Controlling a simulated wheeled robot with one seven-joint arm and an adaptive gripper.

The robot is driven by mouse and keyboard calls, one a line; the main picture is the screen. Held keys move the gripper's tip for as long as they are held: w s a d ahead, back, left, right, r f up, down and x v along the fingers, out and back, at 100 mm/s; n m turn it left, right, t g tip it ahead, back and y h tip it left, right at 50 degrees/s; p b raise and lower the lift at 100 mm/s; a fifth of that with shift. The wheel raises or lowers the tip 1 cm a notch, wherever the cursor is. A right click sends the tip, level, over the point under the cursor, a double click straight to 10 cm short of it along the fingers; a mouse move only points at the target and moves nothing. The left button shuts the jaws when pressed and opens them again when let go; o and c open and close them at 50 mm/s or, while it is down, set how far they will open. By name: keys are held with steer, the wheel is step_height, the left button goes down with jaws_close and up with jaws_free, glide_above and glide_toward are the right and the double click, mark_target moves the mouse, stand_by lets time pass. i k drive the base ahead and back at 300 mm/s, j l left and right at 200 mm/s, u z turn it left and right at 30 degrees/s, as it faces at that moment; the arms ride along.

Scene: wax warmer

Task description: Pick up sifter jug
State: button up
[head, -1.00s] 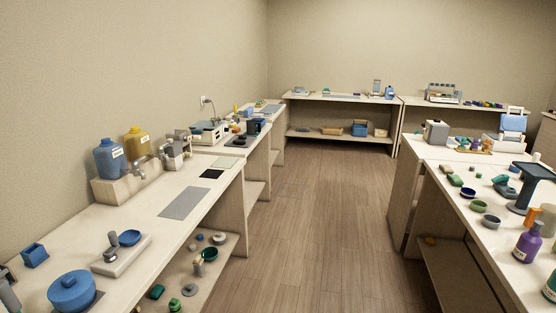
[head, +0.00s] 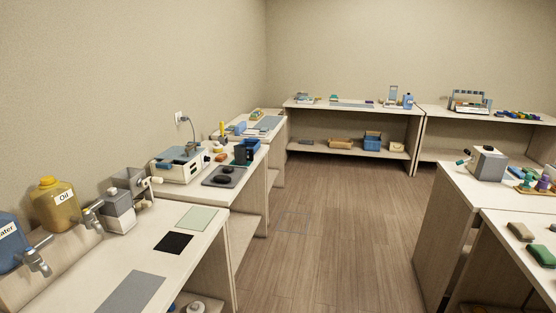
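I cannot tell for sure which object is the sifter jug. A small blue jug-like container (head: 407,101) stands upright on the far counter. None of these is touched by anything of mine. My gripper is not in view.
A yellow oil container (head: 54,205) and a blue container (head: 10,244) with taps stand at left. A white machine (head: 182,163) sits beyond. A grey box-shaped device (head: 487,163) stands on the right counter. The wooden floor (head: 325,235) between the counters is clear.

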mark_target(241, 151)
steer(key=i, duration=2.05)
steer(key=i+l+u, duration=0.1)
steer(key=i+u, duration=0.3)
steer(key=i+l+u, duration=0.4)
steer(key=i, duration=0.2)
steer(key=i+l+u, duration=0.3)
steer(key=i+u, duration=0.15)
steer(key=i+l+u, duration=0.4)
steer(key=l, duration=0.2)
steer(key=i+l+u, duration=0.4)
steer(key=l, duration=0.25)
steer(key=k+j, duration=0.05)
steer(key=k, duration=0.05)
